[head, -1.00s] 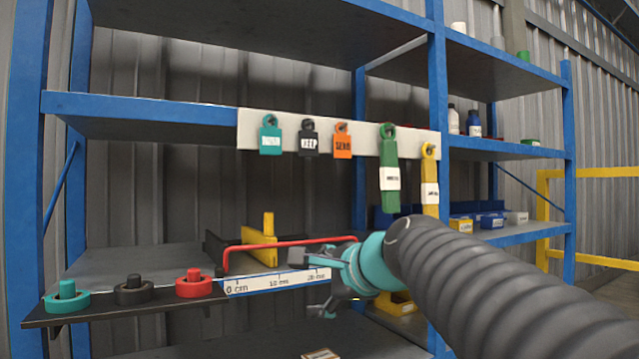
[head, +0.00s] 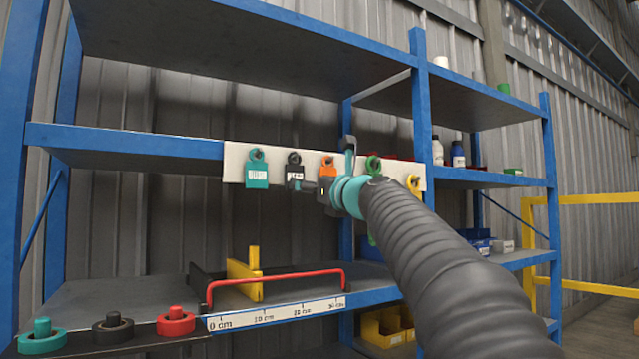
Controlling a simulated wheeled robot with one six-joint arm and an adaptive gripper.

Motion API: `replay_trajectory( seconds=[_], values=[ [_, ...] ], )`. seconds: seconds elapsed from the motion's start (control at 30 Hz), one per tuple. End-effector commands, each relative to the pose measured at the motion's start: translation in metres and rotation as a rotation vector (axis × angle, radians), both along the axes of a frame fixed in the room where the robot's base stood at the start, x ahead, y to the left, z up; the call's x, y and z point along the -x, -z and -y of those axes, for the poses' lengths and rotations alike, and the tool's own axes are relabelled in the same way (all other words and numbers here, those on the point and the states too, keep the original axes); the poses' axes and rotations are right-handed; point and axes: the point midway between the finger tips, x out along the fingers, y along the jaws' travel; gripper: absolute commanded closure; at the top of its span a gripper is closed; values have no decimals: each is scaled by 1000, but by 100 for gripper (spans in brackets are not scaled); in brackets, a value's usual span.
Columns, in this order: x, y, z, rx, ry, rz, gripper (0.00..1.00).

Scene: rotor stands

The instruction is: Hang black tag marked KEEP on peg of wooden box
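The black tag marked KEEP (head: 294,172) hangs on a hook on the white strip (head: 234,160) along the front edge of the middle shelf. It sits between a teal tag (head: 257,170) and an orange tag (head: 327,163). My gripper (head: 326,167) is in front of the strip, just right of the black tag and overlapping the orange tag in the picture. Its dark fingers look spread apart, one up and one toward the left, with nothing held. Whether a finger touches a tag cannot be told. No wooden box or peg is recognisable.
A green tag (head: 372,164) and a yellow tag (head: 414,183) hang further right, partly behind my arm. Below are a red bar handle (head: 275,277), a yellow block (head: 244,272), a centimetre scale (head: 275,311) and teal, black and red rings on posts. A blue upright (head: 421,120) stands close right.

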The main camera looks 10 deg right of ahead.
Motion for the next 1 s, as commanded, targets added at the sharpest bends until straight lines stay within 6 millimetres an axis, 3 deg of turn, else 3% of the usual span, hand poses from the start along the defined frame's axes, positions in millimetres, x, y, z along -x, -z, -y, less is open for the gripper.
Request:
replay_trajectory(
  seconds=[0.5, 0.97, 1.0],
  values=[
    [-54, -13, -18, 2, -2, -1, 25],
    [-60, -12, -20, 3, 0, 0, 25],
    [-60, -12, -20, 2, -1, 0, 35]
  ],
)
